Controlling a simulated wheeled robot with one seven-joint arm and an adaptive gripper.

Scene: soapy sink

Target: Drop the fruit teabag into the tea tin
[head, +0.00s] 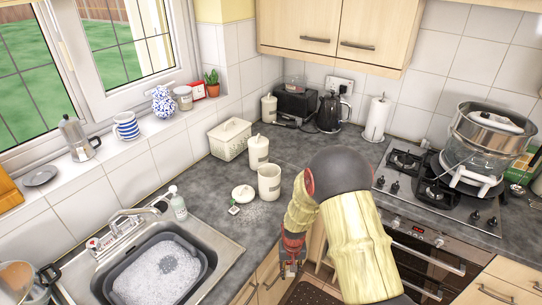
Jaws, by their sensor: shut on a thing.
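The open cream canister (269,184), which looks like the tea tin, stands upright on the grey counter. A round cream lid (243,194) lies to its left. My gripper (290,271) points down at the front edge of the counter, to the right of and nearer than the tin. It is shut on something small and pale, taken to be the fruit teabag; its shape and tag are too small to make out. Another small teabag-like item with a green mark (234,209) lies on the counter by the lid. The inside of the tin is mostly hidden.
The sink (112,245) with a foamy grey basin and a soap bottle (178,204) are to the left. The hob (436,178) with a steel pot is to the right.

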